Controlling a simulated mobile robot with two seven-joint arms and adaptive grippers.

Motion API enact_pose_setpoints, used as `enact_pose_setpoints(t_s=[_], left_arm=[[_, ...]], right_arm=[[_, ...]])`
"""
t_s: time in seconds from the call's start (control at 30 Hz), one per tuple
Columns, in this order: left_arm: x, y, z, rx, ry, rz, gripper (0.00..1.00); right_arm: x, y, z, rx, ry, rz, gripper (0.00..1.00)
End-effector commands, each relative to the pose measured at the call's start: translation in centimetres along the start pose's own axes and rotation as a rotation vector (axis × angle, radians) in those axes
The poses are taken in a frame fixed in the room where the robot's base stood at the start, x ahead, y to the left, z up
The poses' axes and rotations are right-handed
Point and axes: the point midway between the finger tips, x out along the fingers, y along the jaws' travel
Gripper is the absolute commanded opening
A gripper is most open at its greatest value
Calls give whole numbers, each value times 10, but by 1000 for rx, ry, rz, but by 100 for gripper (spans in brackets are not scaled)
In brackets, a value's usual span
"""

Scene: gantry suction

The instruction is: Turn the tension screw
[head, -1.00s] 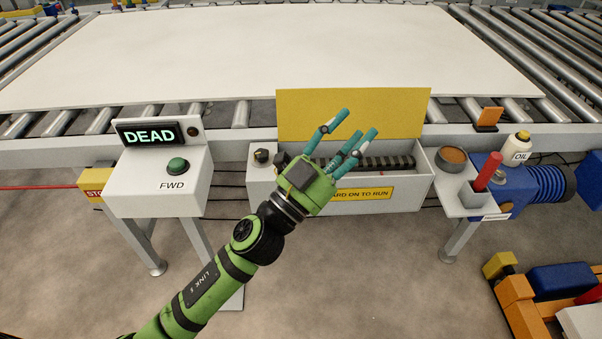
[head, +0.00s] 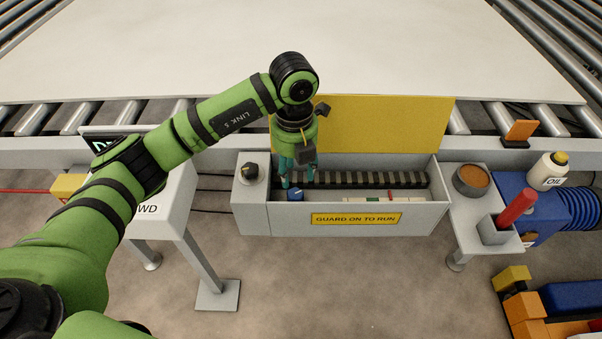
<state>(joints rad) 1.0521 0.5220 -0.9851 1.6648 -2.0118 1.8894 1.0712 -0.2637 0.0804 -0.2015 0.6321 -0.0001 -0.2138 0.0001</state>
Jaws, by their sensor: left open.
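A grey drive box (head: 352,222) labelled "GUARD ON TO RUN" stands open in front of the conveyor. Inside it lie a dark ribbed belt or chain (head: 375,179) and, at the front left, a blue knob (head: 292,195), which looks like the tension screw. Right of the knob is a pale strip with green and red marks (head: 372,199). My left gripper (head: 298,178) points down into the left end of the box, open, its teal fingers just above and behind the blue knob. I cannot tell whether they touch it. My right gripper is not in view.
The yellow guard panel (head: 385,122) stands up behind the box. A black knob (head: 250,170) sits on the box's left end. At right are a brown-filled cup (head: 471,181), a red stick in a holder (head: 517,208) and an oil bottle (head: 548,170). My arm partly covers the FWD panel (head: 176,211).

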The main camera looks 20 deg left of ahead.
Motion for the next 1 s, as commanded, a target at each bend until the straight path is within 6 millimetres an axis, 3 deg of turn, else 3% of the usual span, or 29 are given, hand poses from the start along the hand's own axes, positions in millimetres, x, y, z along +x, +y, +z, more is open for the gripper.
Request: enact_pose_setpoints(t_s=[0.2, 0.33, 0.5, 0.7, 0.8, 0.83, 0.9, 0.93, 1.0], left_arm=[[31, 1, -2, 0, 8, 4, 48], [50, 0, -2, 2, 6, 2, 48], [65, 0, -2, 3, 4, 0, 48], [68, 0, -1, 4, 2, 0, 48], [68, 0, -1, 4, 3, -1, 48], [68, 0, -1, 4, 3, -1, 40], [68, 0, -1, 4, 3, -1, 12], [68, 0, -1, 4, 3, -1, 6], [68, 0, -1, 4, 3, -1, 6]], right_arm=[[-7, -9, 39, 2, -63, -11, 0], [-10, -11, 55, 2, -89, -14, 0], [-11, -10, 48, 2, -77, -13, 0], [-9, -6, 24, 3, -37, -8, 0], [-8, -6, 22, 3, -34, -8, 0], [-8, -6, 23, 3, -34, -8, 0], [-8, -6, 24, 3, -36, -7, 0], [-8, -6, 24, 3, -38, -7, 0], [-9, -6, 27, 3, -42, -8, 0]])
